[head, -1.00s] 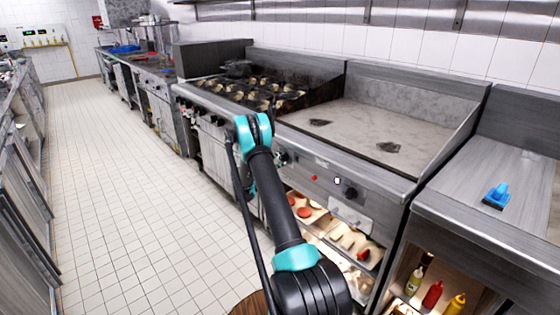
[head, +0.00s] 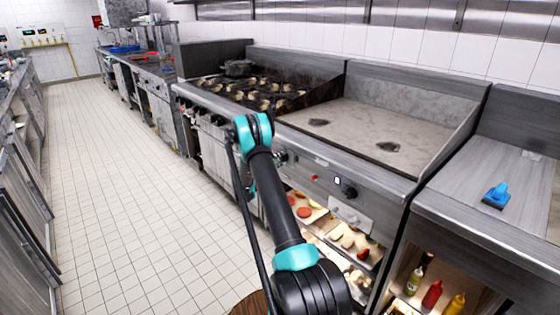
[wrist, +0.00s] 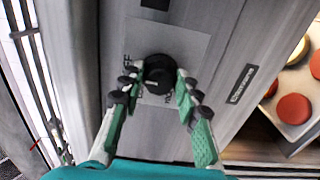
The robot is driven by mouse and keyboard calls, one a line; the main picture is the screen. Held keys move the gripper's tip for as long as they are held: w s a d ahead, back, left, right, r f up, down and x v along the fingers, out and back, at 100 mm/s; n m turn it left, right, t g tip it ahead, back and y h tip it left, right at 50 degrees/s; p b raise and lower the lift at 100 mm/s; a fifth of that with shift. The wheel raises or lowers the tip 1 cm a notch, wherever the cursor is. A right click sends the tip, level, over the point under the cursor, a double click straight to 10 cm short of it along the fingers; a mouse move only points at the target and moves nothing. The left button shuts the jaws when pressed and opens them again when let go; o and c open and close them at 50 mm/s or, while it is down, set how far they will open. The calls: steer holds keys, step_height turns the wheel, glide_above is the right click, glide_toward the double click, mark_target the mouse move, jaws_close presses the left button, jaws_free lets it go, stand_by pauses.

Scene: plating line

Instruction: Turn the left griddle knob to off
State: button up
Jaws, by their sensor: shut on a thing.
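The left griddle knob (wrist: 158,72) is black and round, on a grey plate with printed lettering on the griddle's front panel. "OFF" lettering shows at the knob's upper left in the wrist view, and more lettering is partly hidden below it. My gripper (wrist: 156,86) has one green finger on each side of the knob and is shut on it. The knob's light mark is small, so its exact setting is unclear. In the head view the left knob (head: 282,157) shows just right of my arm, which hides most of my gripper.
The right griddle knob (head: 349,191) and a red light (head: 314,178) are further right on the panel. The flat griddle plate (head: 355,130) lies above. Below is an open shelf with food trays (head: 345,240). A burner range (head: 245,92) stands left. The tiled floor (head: 120,200) is clear.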

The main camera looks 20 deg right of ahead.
steer(key=o, duration=1.1)
steer(key=shift+d, duration=0.15)
steer(key=shift+o, duration=0.2)
steer(key=v, duration=1.2)
